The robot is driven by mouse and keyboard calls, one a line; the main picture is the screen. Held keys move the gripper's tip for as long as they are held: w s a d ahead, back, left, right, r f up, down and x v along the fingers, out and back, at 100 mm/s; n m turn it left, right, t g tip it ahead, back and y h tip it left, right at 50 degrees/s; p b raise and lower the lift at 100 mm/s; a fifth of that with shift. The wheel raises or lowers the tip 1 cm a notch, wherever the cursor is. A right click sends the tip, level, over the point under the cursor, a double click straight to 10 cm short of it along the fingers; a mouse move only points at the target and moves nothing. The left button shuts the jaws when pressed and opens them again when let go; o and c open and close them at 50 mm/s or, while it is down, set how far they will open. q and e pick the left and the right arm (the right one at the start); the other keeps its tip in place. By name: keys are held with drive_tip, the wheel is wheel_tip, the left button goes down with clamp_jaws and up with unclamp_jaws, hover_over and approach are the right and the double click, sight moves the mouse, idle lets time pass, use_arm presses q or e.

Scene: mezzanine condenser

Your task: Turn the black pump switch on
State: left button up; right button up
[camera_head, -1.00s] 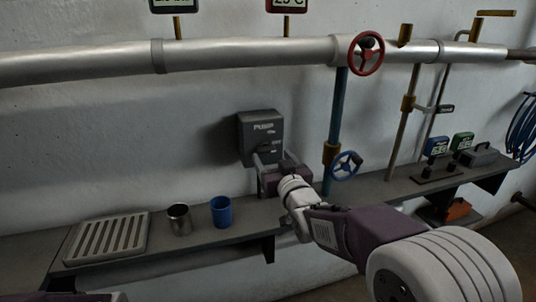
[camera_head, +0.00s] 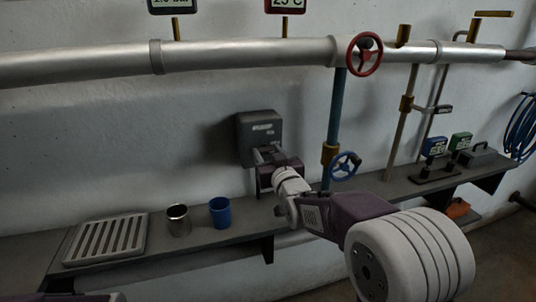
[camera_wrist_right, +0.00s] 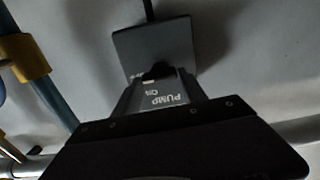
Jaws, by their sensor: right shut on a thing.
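The dark grey pump switch box (camera_head: 259,130) is mounted on the wall above the shelf. In the right wrist view the box (camera_wrist_right: 150,45) shows upside down, with PUMP and ON lettering on its face. My right gripper (camera_head: 264,153) is at the front of the box, its fingers (camera_wrist_right: 158,82) on either side of the small black switch lever (camera_wrist_right: 157,71). It is shut on the lever. The fingers and wrist hide much of the lower box in the head view. I cannot make out the lever's exact position. My left gripper is not clearly visible.
The shelf (camera_head: 195,247) below holds a slotted tray (camera_head: 107,240), a metal cup (camera_head: 178,220) and a blue cup (camera_head: 220,211). A blue valve wheel (camera_head: 346,165) on a vertical pipe is close to the right of my gripper. A red valve wheel (camera_head: 365,54) is higher up.

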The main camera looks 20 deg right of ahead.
drive_tip(key=shift+a+f+n+b, duration=0.1)
drive_tip(key=shift+f+n+b, duration=0.05)
drive_tip(key=shift+n+b, duration=0.9)
drive_tip(key=n+b, duration=0.1)
drive_tip(key=n, duration=0.3)
drive_tip(key=shift+b, duration=0.4)
drive_tip(key=shift+a+f+n+b, duration=0.1)
drive_tip(key=shift+n+b, duration=0.55)
drive_tip(key=shift+n, duration=0.6)
drive_tip(key=shift+n+b, duration=0.75)
drive_tip(key=shift+n, duration=0.75)
drive_tip(key=o, duration=1.4)
drive_tip(key=shift+c, duration=0.2)
